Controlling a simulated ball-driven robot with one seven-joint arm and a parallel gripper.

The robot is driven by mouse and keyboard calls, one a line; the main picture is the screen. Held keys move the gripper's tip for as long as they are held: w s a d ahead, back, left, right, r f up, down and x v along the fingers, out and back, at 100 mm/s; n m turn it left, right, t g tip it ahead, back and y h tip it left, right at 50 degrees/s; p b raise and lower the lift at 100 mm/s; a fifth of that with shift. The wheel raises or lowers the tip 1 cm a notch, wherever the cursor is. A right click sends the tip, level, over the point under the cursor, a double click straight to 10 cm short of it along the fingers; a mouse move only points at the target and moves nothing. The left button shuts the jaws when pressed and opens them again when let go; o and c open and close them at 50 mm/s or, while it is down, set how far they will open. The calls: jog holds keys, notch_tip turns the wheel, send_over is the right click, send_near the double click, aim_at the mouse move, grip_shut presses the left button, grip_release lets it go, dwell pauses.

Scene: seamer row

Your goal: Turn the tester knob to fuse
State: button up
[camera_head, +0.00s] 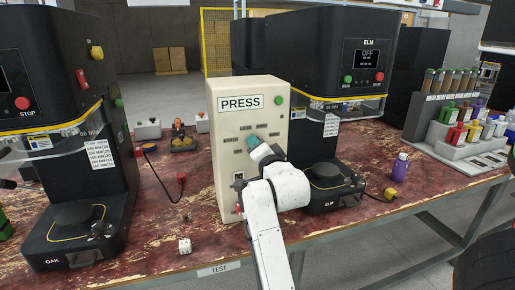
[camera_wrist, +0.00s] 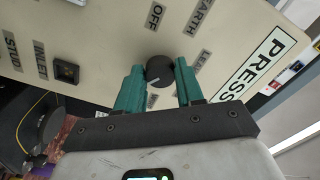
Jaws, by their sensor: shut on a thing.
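The tester is a beige box (camera_head: 225,150) marked PRESS, upright on the worn red bench. In the wrist view, its face (camera_wrist: 100,30) fills the top, with a dark round knob (camera_wrist: 160,70) on it. My gripper (camera_wrist: 159,72) has its two teal fingers on either side of the knob, shut on it. A short pale mark shows on the knob's lower left. In the head view, my gripper (camera_head: 263,151) covers the knob.
Black machines stand on both sides, OAK (camera_head: 85,190) and ELM (camera_head: 340,185). A purple bottle (camera_head: 399,167) and a grey rack (camera_head: 455,150) of coloured containers are at the right. A small white cube (camera_head: 184,246) lies near the bench's front edge.

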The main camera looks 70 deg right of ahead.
jog(key=o, duration=1)
jog(key=shift+f, duration=0.1)
jog(key=shift+o, duration=0.2)
jog(key=b+v, duration=0.1)
jog(key=v, duration=1)
jog(key=shift+w, duration=0.1)
jog(key=w+a+f+n+g+y+p, duration=0.25)
jog(key=a+f+n+y+p, duration=0.35)
jog(key=a+f+n+y, duration=0.65)
jog(key=s+a+f+n+g+y+p, duration=0.1)
jog(key=s+a+f+n+g+p, duration=0.2)
jog(key=s+a+f+n+g, duration=0.5)
jog(key=s+a+f, duration=0.5)
jog(key=a+f, duration=0.1)
jog(key=shift+p, duration=0.35)
